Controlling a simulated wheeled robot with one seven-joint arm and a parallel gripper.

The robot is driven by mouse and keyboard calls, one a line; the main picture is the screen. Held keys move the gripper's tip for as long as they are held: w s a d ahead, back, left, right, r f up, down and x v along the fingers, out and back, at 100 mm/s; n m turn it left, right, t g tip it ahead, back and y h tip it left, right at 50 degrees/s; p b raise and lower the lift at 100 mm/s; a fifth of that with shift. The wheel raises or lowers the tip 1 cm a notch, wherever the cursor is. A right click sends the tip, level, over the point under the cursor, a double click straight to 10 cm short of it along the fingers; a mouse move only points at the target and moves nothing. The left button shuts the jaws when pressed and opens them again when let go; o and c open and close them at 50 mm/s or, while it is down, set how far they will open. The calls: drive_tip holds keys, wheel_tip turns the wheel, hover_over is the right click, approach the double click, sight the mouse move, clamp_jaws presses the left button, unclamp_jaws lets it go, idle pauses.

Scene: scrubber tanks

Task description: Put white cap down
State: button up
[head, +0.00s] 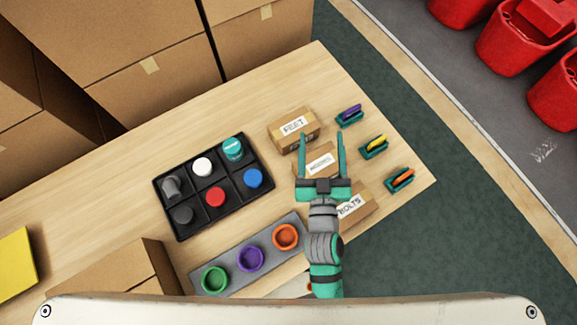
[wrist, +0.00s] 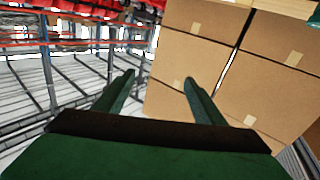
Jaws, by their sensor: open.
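The white cap (head: 202,167) sits in the back middle compartment of a black divided tray (head: 228,211) on the wooden table. My gripper (head: 321,136) is open with nothing between its fingers. It is to the right of the tray, above the small labelled boxes and well apart from the cap. In the wrist view the open fingers (wrist: 160,77) point toward shelving and stacked cartons; the cap does not show there.
The tray also holds a teal lidded item (head: 233,149), a blue cap (head: 252,178), a red cap (head: 215,197) and grey pieces. A grey strip (head: 268,251) with coloured rings lies in front. Small cartons (head: 293,126) and clip holders (head: 373,148) stand right. Bare table lies behind the tray.

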drive_tip(key=s+a+f+g, duration=0.1)
drive_tip(key=s+a, duration=0.3)
drive_tip(key=s, duration=0.6)
drive_tip(key=s+a+f+m+g, duration=0.1)
drive_tip(key=s+a+f, duration=0.3)
drive_tip(key=s, duration=0.7)
drive_tip(key=shift+s+a+f+g, duration=0.15)
drive_tip(key=shift+f+g, duration=0.15)
drive_tip(key=shift+g, duration=0.2)
drive_tip(key=shift+s, duration=0.1)
